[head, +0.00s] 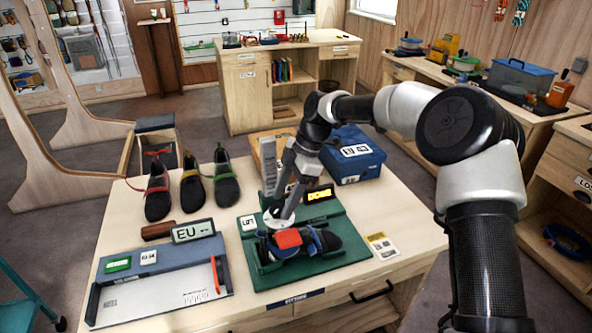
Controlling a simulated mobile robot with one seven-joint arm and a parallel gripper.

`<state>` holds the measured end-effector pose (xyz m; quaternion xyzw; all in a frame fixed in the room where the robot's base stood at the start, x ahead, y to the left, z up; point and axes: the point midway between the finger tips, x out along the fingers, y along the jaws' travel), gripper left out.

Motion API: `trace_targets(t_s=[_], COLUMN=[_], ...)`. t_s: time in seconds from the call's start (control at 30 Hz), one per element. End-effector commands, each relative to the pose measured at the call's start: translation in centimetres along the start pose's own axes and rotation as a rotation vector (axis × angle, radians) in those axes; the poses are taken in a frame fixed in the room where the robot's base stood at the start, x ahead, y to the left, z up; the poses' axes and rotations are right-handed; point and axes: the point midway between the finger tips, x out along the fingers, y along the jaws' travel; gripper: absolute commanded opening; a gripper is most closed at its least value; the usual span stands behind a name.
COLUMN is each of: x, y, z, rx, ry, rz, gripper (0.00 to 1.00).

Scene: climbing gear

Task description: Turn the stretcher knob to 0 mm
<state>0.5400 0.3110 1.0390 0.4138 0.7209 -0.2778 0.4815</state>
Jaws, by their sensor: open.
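A shoe stretcher with a dark green base (340,255) stands near the front of the wooden bench. A dark shoe (325,240) with blue parts and a red-orange block (288,238) is on it. My gripper (279,222) reaches down from above over the left part of the stretcher, close to the red-orange block. The view is small there, and I cannot tell whether the fingers touch anything. The knob and its mm scale cannot be made out; my gripper may hide them. A small black display (320,194) with yellow lettering stands behind the shoe.
A foot-measuring board (160,297) lies at the front left, with an EU display (193,231) behind it. Several climbing shoes (190,190) stand at the back left. A blue box (352,158) sits behind the stretcher.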

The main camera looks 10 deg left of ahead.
Motion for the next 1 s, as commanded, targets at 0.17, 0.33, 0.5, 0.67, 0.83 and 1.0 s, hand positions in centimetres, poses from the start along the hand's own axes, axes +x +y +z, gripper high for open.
trace_targets(t_s=[0.17,0.33,0.5,0.67,0.83,1.0], x=[-4.2,-8.5,-12.3,-14.7,-15.7,-15.8], y=[0.1,0.1,0.1,0.1,0.0,-0.1], z=[0.0,0.0,0.0,0.0,0.0,0.0], rx=[0.001,0.000,0.000,0.001,0.000,0.000], ry=[0.000,-0.001,0.000,0.000,0.000,0.000], rz=[0.007,0.006,0.005,0.002,0.000,-0.001], gripper=[0.56,0.56,0.56,0.56,0.56,0.56])
